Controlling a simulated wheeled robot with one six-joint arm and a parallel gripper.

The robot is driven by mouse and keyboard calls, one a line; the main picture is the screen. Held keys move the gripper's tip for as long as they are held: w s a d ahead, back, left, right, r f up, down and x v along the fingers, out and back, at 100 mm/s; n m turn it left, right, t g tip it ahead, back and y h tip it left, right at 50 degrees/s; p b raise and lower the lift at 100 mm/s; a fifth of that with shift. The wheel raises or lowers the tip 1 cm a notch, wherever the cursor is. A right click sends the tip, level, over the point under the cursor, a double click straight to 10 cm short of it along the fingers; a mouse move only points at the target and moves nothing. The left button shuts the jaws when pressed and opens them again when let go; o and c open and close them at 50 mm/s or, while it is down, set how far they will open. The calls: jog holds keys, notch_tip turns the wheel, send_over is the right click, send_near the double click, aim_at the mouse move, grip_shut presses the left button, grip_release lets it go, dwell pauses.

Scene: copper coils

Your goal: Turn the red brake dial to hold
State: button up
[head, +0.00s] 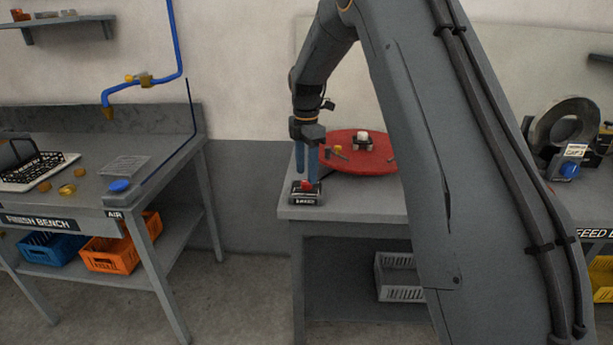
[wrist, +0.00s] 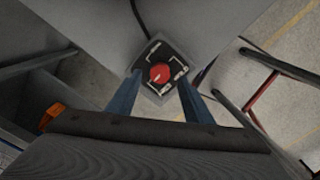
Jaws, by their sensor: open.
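The red brake dial (head: 307,186) sits on a small dark box labelled on its front (head: 306,199), at the front left corner of the middle bench. In the wrist view the red dial (wrist: 160,73) is round, on a black square plate (wrist: 152,58) with white marks around it. My gripper (head: 306,178) points down over the box, its blue fingers on either side of the dial. In the wrist view my gripper (wrist: 158,98) is open, with the dial showing between and just beyond the fingertips. I cannot tell whether either finger touches it. The marks are too small to read.
A red round turntable (head: 340,165) lies behind the dial box, with small parts on it. The bench's front edge (head: 350,214) is close to the box. A finish bench (head: 90,205) stands at left. A grey crate (head: 397,283) sits below.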

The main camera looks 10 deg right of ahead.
aim_at(307, 185)
jog(key=shift+f, duration=1.5)
jog(key=c, duration=1.1)
jog(key=shift+o, duration=0.2)
